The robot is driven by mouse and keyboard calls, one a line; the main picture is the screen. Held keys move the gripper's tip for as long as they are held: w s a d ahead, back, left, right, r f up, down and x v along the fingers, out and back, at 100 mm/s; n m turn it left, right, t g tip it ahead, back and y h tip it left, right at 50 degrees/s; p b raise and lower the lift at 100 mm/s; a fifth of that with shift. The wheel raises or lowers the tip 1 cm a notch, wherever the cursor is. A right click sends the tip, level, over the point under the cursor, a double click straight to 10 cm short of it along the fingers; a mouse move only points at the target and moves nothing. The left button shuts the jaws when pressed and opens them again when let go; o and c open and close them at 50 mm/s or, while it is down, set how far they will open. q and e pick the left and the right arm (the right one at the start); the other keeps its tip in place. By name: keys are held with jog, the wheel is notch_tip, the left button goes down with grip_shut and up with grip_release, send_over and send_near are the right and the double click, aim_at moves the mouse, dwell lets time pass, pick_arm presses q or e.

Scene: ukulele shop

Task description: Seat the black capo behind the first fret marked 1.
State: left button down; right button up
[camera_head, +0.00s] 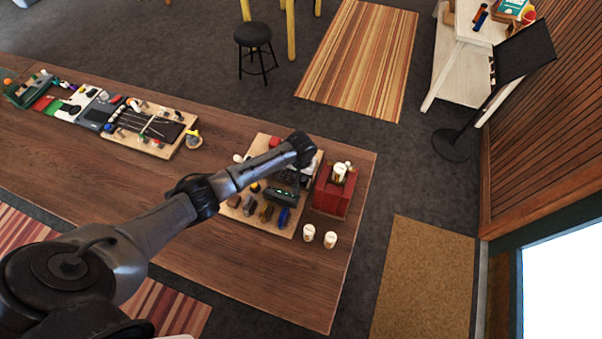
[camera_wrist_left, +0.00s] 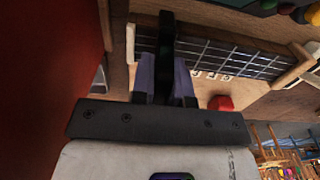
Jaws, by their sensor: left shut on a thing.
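My left gripper (camera_head: 306,168) is over the right-hand board on the table; its fingertips are hidden in the head view. In the left wrist view my left gripper (camera_wrist_left: 167,78) is shut on the black capo (camera_wrist_left: 166,38), a dark upright piece between the two fingers. The capo overlaps the fretboard (camera_wrist_left: 240,62) with its strings and metal frets. I cannot tell whether it touches the strings. Small white number tags (camera_wrist_left: 210,75) run along the fretboard's edge, right of the capo; their digits are hard to read. My right gripper is not in view.
A red box (camera_head: 333,192) stands close to the right of the gripper; a red surface (camera_wrist_left: 50,80) fills the wrist view's left. A red knob (camera_wrist_left: 220,103) sits near the fretboard. Two white cups (camera_head: 320,237) stand front right. Several small items line the board's front (camera_head: 262,208).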

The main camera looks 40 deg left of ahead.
pick_arm(q)
jog(key=shift+r+p, duration=0.1)
jog(key=shift+p, duration=0.2)
dwell(0.4)
jog(key=shift+f+b, duration=0.35)
jog(key=shift+f, duration=0.35)
jog(key=c, duration=1.4)
grip_release()
